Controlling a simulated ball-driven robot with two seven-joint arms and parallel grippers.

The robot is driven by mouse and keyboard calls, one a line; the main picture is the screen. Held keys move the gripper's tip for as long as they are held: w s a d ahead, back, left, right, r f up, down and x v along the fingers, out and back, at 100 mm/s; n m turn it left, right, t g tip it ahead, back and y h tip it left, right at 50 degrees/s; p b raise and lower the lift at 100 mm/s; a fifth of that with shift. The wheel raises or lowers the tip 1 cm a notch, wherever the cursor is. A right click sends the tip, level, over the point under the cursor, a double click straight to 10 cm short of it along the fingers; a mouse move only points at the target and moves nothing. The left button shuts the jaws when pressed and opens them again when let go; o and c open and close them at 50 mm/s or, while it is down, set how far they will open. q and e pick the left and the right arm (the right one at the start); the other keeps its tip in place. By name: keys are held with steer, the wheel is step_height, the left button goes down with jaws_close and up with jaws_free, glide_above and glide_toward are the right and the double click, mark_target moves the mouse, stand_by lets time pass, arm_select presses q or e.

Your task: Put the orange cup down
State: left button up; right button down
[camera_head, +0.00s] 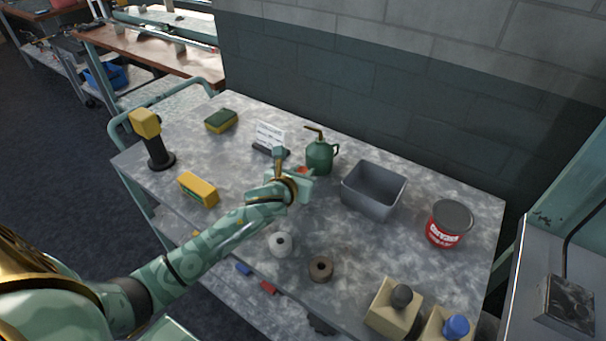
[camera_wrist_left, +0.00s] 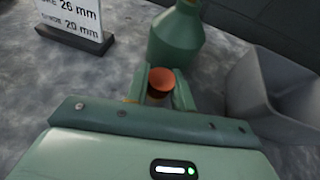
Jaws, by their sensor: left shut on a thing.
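My left gripper (camera_head: 302,178) reaches over the middle of the grey table in the head view. It is shut on the small orange cup (camera_wrist_left: 160,79). The cup's orange top shows between the two fingers in the left wrist view, and its lower part is hidden. In the head view only a bit of the cup (camera_head: 303,169) shows past the gripper. I cannot tell whether the cup touches the tabletop. My right gripper is not in view.
A green oil can (camera_head: 319,157) stands just behind the gripper, with a sign (camera_head: 270,138) left of it. A grey bin (camera_head: 373,190) is close on the right, and a red tin (camera_head: 449,225) stands beyond. White (camera_head: 280,244) and brown (camera_head: 320,268) spools stand in front.

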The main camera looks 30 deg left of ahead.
arm_select(q)
steer(key=o, duration=1)
steer(key=shift+f, duration=0.1)
steer(key=shift+c, duration=0.2)
